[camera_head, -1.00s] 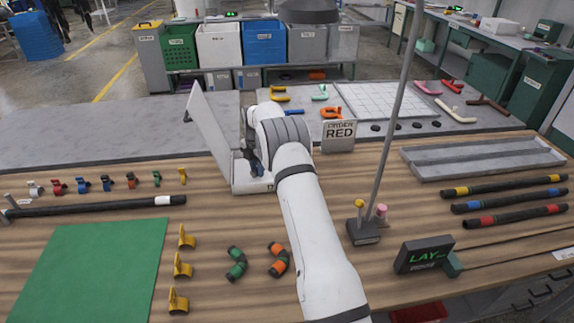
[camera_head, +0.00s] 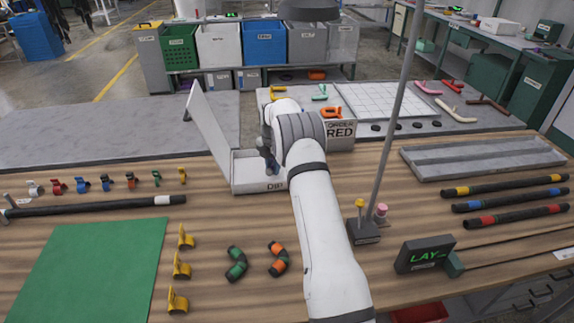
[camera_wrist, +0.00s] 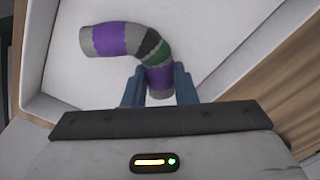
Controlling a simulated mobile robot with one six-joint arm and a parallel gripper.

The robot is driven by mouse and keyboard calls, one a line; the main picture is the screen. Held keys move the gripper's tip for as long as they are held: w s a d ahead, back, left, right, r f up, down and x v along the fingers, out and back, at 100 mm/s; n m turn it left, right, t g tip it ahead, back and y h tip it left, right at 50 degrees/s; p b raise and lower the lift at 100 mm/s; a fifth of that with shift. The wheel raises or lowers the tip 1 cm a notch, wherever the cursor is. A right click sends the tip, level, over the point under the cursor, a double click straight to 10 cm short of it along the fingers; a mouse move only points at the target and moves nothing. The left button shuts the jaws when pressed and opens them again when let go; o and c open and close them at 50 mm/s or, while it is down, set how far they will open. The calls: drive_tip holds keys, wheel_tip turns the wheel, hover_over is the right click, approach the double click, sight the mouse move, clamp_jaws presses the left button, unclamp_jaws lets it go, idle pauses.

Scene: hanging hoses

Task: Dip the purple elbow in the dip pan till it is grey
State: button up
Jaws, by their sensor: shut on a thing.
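The elbow (camera_wrist: 113,39) shows in the wrist view as a bent tube with purple bands, grey ends and a dark green and black middle. My gripper (camera_wrist: 160,85) is shut on its lower purple end. The elbow is over the white floor of the dip pan (camera_wrist: 225,35); I cannot tell whether it touches the floor. In the head view the dip pan (camera_head: 241,178) is a white box with a raised lid at its left. My gripper (camera_head: 268,160) is at the pan's right part there, and my arm hides the pan's right side and the elbow.
Two green and orange elbows (camera_head: 237,266) (camera_head: 279,258) lie in front of the pan. Several yellow clips (camera_head: 181,266) stand beside the green mat (camera_head: 90,265). A pole on a dark base (camera_head: 362,231) stands to the right. A box marked RED (camera_head: 341,133) is behind my arm.

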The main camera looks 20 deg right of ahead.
drive_tip(key=shift+s+d, duration=0.25)
drive_tip(key=shift+d, duration=0.85)
drive_tip(key=shift+s+d, duration=0.2)
drive_tip(key=shift+d, duration=0.85)
drive_tip(key=shift+r, duration=0.1)
wheel_tip(320, 180, up, 11)
drive_tip(key=p, duration=0.5)
drive_tip(key=shift+p, duration=0.4)
